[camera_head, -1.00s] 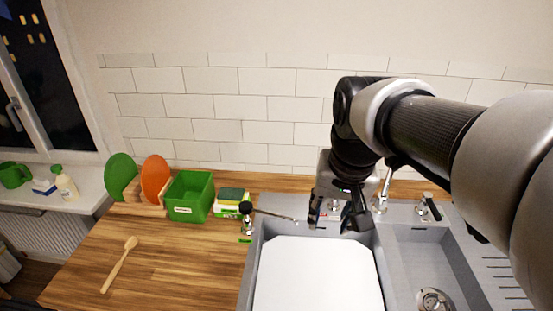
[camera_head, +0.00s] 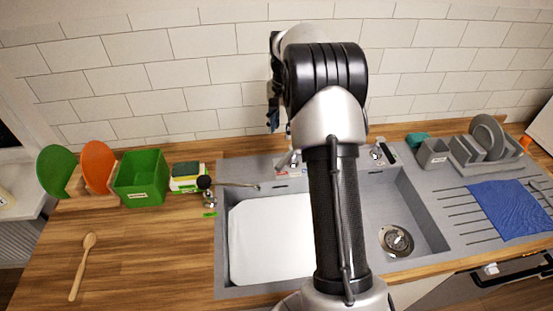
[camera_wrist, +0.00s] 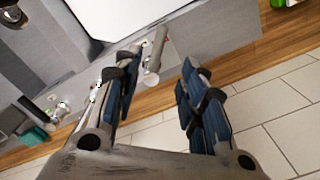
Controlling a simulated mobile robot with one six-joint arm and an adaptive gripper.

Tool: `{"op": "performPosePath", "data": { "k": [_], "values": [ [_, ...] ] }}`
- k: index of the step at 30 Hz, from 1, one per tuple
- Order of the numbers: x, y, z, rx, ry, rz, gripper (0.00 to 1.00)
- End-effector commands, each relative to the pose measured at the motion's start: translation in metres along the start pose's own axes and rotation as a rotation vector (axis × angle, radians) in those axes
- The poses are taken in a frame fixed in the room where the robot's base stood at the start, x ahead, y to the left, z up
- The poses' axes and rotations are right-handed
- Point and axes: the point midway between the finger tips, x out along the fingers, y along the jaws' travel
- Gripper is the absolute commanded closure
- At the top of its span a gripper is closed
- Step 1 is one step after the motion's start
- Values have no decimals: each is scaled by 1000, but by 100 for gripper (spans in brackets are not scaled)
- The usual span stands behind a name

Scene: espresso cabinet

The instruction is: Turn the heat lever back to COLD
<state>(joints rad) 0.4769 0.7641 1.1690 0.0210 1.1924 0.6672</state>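A metal lever-like fixture (camera_wrist: 155,55) stands on the sink's back ledge, with a small red and white label patch beside it. I take it for the heat lever, but no lettering is readable. In the head view this fixture (camera_head: 291,161) is partly hidden by my arm. My gripper (camera_wrist: 160,82) is open and empty, its blue-padded fingers well apart. In the wrist view the fixture appears just beyond the fingertips, between them; contact cannot be seen. In the head view my gripper (camera_head: 273,108) is mostly hidden, with only a dark blue part showing above the back ledge.
Another metal fixture (camera_head: 378,153) stands to the right on the ledge. A black-headed tap (camera_head: 205,183) is at the left. A white panel (camera_head: 265,240) lies in the left basin. A green box (camera_head: 140,180) and dish rack (camera_head: 470,148) flank the sink. The tiled wall is close behind.

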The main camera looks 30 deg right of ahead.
Motion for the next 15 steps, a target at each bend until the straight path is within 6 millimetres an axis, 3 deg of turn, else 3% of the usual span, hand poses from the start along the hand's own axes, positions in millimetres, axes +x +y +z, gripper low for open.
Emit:
{"op": "performPosePath", "data": {
  "k": [15],
  "values": [
    [114,0,2,-3,-3,2,62]
  ]
}}
